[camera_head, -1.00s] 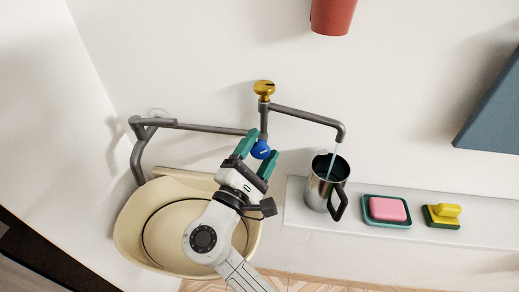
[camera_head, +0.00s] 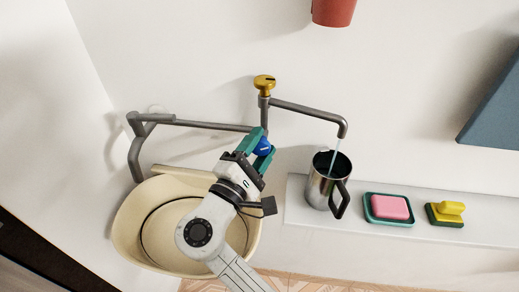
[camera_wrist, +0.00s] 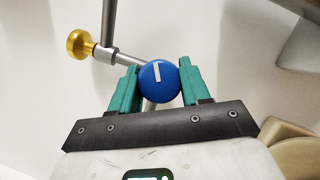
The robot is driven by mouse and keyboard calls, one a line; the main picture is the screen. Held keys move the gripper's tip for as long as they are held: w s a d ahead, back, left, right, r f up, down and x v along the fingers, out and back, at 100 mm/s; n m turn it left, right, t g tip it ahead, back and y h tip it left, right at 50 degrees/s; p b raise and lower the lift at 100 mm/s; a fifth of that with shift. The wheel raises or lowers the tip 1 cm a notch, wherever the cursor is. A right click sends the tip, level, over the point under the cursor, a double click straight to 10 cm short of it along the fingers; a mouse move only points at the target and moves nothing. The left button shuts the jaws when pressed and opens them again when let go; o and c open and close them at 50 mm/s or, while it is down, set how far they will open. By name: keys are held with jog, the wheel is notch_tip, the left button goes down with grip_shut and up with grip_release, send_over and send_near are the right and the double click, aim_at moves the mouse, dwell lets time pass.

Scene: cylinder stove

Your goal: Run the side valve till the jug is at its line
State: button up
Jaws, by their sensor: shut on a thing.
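The steel jug (camera_head: 322,184) stands upright on a pale shelf under the end of the side spout (camera_head: 308,113). A thin stream of water (camera_head: 334,158) runs from the spout into the jug. The jug's line and water level cannot be made out. My gripper (camera_head: 262,146) is shut on the blue knob (camera_head: 265,147), with one green finger on each side. In the wrist view the blue knob (camera_wrist: 160,82) shows a white mark, close to upright, between the fingers. A yellow knob (camera_head: 264,83) sits above on the same pipe and also shows in the wrist view (camera_wrist: 80,45).
A cream basin (camera_head: 128,232) is below and left of my arm. A grey rail (camera_head: 138,160) is on the wall at left. A pink soap in a green dish (camera_head: 387,223) and a yellow-green scrubber (camera_head: 445,214) are on the shelf (camera_head: 490,232). A red pot (camera_head: 333,8) is overhead.

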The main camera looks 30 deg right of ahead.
jog(key=m+g+b, duration=0.1)
jog(key=m, duration=0.1)
jog(key=m+g+y+b, duration=0.1)
jog(key=m, duration=0.2)
jog(key=shift+m, duration=0.3)
jog(key=shift+y+b, duration=0.3)
jog(key=o, duration=1)
jog(key=shift+c, duration=0.2)
jog(key=b+v, duration=0.1)
jog(key=v, duration=1)
jog(key=shift+f, duration=0.1)
